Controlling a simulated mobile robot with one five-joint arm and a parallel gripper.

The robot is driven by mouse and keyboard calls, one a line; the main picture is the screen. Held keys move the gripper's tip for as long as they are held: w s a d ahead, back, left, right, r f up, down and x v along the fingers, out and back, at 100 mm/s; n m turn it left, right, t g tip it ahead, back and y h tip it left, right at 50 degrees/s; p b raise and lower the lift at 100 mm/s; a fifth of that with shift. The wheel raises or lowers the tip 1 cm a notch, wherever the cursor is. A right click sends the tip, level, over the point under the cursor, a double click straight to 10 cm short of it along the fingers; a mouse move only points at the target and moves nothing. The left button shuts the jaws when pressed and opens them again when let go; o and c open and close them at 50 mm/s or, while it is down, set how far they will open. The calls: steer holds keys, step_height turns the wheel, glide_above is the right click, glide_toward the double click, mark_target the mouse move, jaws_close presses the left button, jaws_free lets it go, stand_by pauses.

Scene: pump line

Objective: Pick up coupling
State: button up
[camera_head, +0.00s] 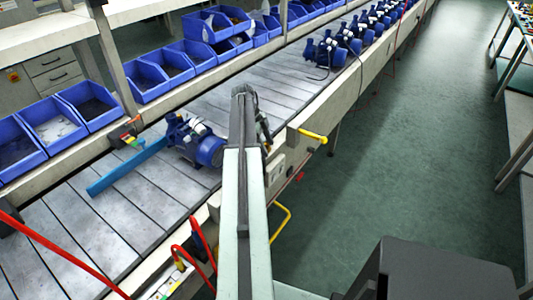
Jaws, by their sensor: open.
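I cannot make out a coupling as a separate part in the head view. A blue pump unit (208,150) with a grey-white top lies on the grey slatted conveyor (140,190), left of my arm. My arm reaches up the middle of the picture, over the conveyor's near edge. What seems to be my gripper (263,131) is a small dark shape just right of the arm, partly hidden by it. It appears open, and I see nothing held in it. My arm also hides part of the conveyor behind it.
A blue bar (127,167) lies across the conveyor beside the pump unit. Blue bins (54,127) line the far side, some with dark contents. Several more blue pumps (327,53) stand farther along. A yellow handle (313,136) sticks out on the near side. The green floor (410,150) is clear at right.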

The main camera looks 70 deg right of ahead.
mark_target(267, 143)
steer(key=shift+r, duration=0.1)
jaws_close()
step_height(267, 143, up, 10)
steer(key=p, duration=1)
steer(key=shift+r, duration=0.15)
steer(key=shift+f, duration=0.2)
